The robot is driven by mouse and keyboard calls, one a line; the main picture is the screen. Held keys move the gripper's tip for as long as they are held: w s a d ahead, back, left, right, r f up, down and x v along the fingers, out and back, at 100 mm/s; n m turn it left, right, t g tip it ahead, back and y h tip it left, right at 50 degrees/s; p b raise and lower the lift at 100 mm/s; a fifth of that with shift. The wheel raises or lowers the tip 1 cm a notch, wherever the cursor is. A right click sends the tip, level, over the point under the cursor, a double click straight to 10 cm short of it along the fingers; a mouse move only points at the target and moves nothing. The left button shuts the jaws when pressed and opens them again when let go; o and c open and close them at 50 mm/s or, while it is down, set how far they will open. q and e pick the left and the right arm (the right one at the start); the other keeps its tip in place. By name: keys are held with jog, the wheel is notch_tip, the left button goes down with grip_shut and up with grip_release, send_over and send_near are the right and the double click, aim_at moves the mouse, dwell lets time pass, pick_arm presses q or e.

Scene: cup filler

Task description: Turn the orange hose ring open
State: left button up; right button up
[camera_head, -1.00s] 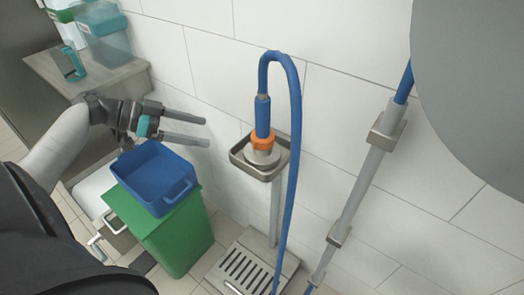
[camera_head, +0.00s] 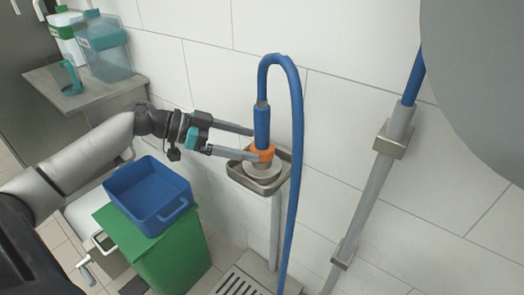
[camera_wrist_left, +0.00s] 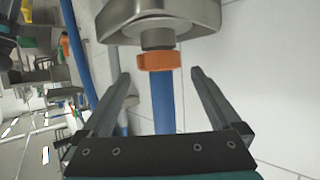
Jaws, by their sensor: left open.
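The orange hose ring (camera_head: 262,153) sits at the lower end of the blue hose (camera_head: 262,125), just above a round grey fitting in a metal tray (camera_head: 247,181) on the wall. My left gripper (camera_head: 252,145) is open, with its fingers reaching in from the left at the ring and hose. In the left wrist view the orange ring (camera_wrist_left: 158,61) lies between and slightly beyond the fingertips (camera_wrist_left: 160,73), with a gap on each side. The hose runs between the two fingers. My right gripper is not in view.
A blue basin (camera_head: 148,196) stands on a green bin (camera_head: 160,258) below my left arm. A floor grate (camera_head: 240,284) lies under the tray. A grey pipe (camera_head: 365,200) runs along the wall to the right. A side table (camera_head: 95,93) with jugs stands at the back left.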

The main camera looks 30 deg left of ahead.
aim_at(255, 145)
pick_arm(q)
jog(key=shift+b+x, duration=0.6)
jog(key=shift+x, duration=1.6)
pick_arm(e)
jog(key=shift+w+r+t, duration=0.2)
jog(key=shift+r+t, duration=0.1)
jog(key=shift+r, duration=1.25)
pick_arm(q)
jog(key=shift+c, duration=0.3)
jog(key=c, duration=1.3)
